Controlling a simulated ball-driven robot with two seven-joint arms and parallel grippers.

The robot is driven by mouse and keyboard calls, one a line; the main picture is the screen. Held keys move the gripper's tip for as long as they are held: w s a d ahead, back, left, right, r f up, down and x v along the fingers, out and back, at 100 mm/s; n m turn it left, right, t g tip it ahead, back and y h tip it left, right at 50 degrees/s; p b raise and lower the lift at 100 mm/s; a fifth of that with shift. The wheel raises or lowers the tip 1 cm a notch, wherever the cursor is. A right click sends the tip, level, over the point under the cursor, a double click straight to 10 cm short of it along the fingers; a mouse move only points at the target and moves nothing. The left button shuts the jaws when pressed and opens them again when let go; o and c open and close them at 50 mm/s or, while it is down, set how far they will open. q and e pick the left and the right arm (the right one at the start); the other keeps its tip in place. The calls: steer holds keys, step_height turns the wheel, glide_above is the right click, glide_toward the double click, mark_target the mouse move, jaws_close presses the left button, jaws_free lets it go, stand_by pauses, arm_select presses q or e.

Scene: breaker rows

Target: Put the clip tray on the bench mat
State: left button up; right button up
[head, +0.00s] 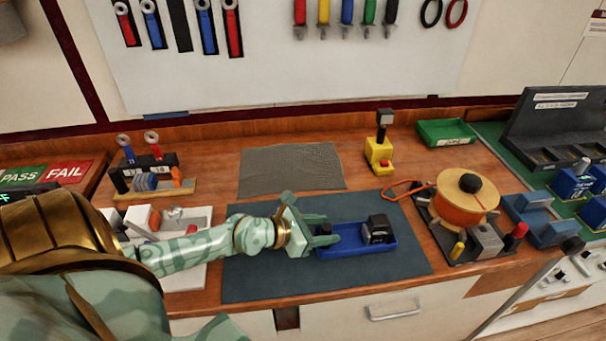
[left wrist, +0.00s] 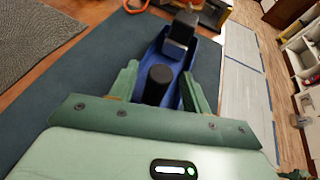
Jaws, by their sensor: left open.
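The clip tray (head: 352,251) is a shallow blue tray lying flat on the dark blue-grey bench mat (head: 265,286), right of its middle. It carries a dark block (head: 378,229) at its right end and a black upright knob (left wrist: 157,84) at its left end. My left gripper (head: 322,234) is at the tray's left end. In the left wrist view its open fingers (left wrist: 161,74) stand either side of the knob; I cannot tell whether they touch it. My right gripper is not in view.
A spool station (head: 466,203) with an orange cord stands right of the mat. A yellow stand (head: 379,154) and green tray (head: 446,132) are at the back. A grey mat (head: 290,168) lies bare behind. A white tray (head: 187,276) is at the left.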

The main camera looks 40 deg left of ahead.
arm_select(q)
steer(key=v, duration=0.8)
steer(key=shift+s+r, duration=0.2)
steer(key=shift+s, duration=0.15)
